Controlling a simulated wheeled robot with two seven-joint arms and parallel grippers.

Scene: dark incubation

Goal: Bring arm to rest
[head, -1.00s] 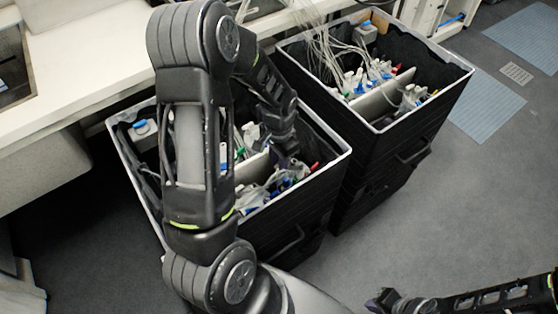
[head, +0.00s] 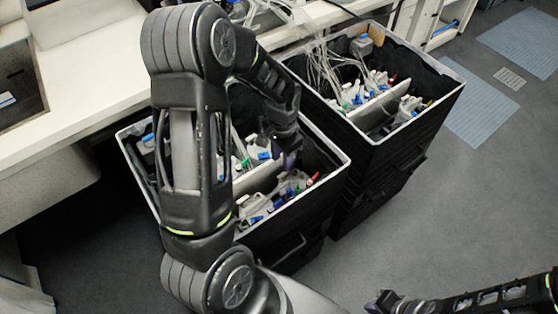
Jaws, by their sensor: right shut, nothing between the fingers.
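My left arm (head: 190,150) rises through the middle of the head view and bends down over the nearer black bin. My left gripper (head: 288,158) hangs over the right part of that bin, near its divider and the packets. Its fingertips are small and dark, so I cannot tell whether it is open or shut. My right gripper (head: 380,301) is at the bottom right, low over the floor, clear of the bins. It is shut and empty.
The nearer bin (head: 331,142) and a farther bin (head: 447,96) hold packets and cables with colored ends. A white counter (head: 90,60) runs along the upper left. Grey floor (head: 420,225) is free at right.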

